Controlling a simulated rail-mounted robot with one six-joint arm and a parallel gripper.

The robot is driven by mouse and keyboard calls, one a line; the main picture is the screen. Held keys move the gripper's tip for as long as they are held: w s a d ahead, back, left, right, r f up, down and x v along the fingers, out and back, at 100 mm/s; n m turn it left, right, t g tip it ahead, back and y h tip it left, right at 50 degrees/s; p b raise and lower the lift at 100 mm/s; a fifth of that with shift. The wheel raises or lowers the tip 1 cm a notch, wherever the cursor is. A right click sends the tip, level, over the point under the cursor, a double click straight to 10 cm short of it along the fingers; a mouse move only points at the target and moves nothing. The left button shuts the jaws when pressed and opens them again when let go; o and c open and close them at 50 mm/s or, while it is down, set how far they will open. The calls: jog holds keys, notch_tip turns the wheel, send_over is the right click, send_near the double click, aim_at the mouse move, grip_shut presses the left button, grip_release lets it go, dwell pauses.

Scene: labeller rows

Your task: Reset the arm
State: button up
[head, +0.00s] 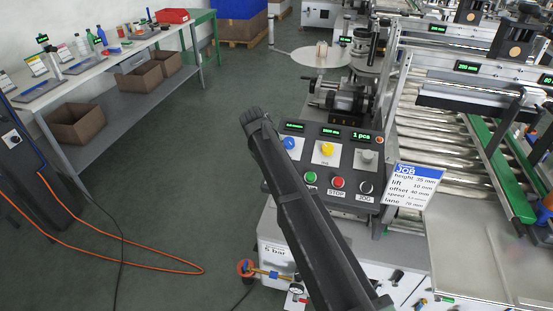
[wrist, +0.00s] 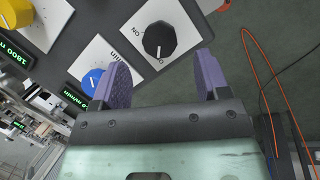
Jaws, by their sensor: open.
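My gripper (wrist: 164,64) is open and empty in the wrist view, its two purple fingers spread apart. A black rotary knob (wrist: 159,40) on a white plate marked ON lies beyond the gap between the fingertips; I cannot tell how far. A blue knob (wrist: 93,82) is left of the left finger, and a yellow knob (wrist: 14,14) is at the top left corner. In the head view my dark arm crosses in front of the control panel (head: 322,133) and hides part of it. My gripper's fingers do not show there, nor does the black knob.
The panel also carries a green button (head: 310,178), a red STOP button (head: 337,183) and a JOG knob (head: 365,187). A job card (head: 414,184) stands to its right, beside the roller conveyor (head: 435,125). An orange hose (head: 120,262) lies on open floor at left.

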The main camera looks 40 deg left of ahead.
jog(key=p+v, duration=0.3)
jog(key=v, duration=0.2)
jog(key=shift+r, duration=0.1)
jog(key=s+d+m+g, duration=0.1)
jog(key=d+m, duration=0.4)
jog(key=d, duration=1.6)
jog(key=s+d+m+g+y, duration=0.1)
jog(key=s+d+m, duration=0.3)
jog(key=d, duration=1.8)
jog(key=s+d+m+g+y, duration=0.1)
jog(key=d+m, duration=0.6)
jog(key=d, duration=1.4)
jog(key=shift+s+d+f, duration=0.35)
jog(key=shift+s+f, duration=0.1)
jog(key=shift+s, duration=0.4)
